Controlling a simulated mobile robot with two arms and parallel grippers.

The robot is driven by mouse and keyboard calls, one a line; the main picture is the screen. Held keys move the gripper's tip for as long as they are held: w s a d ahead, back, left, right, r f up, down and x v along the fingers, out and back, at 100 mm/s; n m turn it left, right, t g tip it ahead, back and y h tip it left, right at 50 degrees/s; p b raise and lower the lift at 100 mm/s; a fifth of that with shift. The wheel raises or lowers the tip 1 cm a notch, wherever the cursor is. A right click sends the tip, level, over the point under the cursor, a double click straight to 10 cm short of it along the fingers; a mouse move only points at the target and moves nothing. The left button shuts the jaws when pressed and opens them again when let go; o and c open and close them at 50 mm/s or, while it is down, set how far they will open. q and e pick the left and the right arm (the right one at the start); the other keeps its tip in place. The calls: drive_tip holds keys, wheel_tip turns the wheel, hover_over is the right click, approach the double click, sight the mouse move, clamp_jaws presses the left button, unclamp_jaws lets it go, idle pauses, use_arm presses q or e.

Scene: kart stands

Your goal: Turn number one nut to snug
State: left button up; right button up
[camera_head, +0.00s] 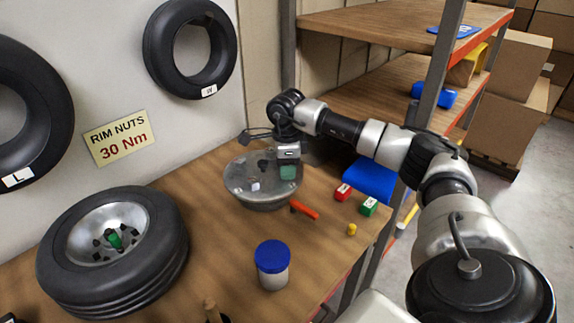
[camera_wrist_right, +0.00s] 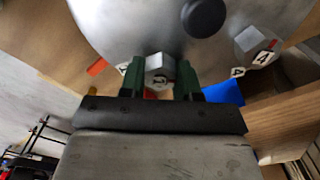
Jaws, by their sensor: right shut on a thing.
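A round grey metal rim (camera_head: 240,192) lies flat on the wooden bench, with a dark knob (camera_wrist_right: 205,18) at its middle. My right gripper (camera_head: 288,172) reaches down over the rim's far right edge. In the right wrist view, its green fingers (camera_wrist_right: 159,80) are shut on a grey hex nut marked 1 (camera_wrist_right: 158,66), one finger on each side. Another nut (camera_wrist_right: 248,40) with labels reading 4 stands on the rim to the right. In the head view a small pale nut (camera_head: 255,186) shows on the rim's near side. My left gripper is not seen.
An orange-handled tool (camera_head: 305,210) lies close to the rim. A red box (camera_head: 342,192), green box (camera_head: 369,206), yellow piece (camera_head: 351,230) and blue-lidded jar (camera_head: 272,258) stand nearby. A tyred wheel (camera_head: 70,275) lies at left. A sign (camera_head: 118,138) reads RIM NUTS 30 Nm.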

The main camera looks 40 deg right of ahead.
drive_tip(key=m+p, duration=0.1)
drive_tip(key=m, duration=0.5)
drive_tip(key=shift+r, duration=0.1)
drive_tip(key=m+p, duration=0.1)
drive_tip(key=m, duration=0.6)
idle(0.6)
drive_tip(key=o, duration=0.9)
wheel_tip(320, 180, up, 11)
drive_tip(key=shift+f+b, duration=0.15)
drive_tip(key=shift+b, duration=0.45)
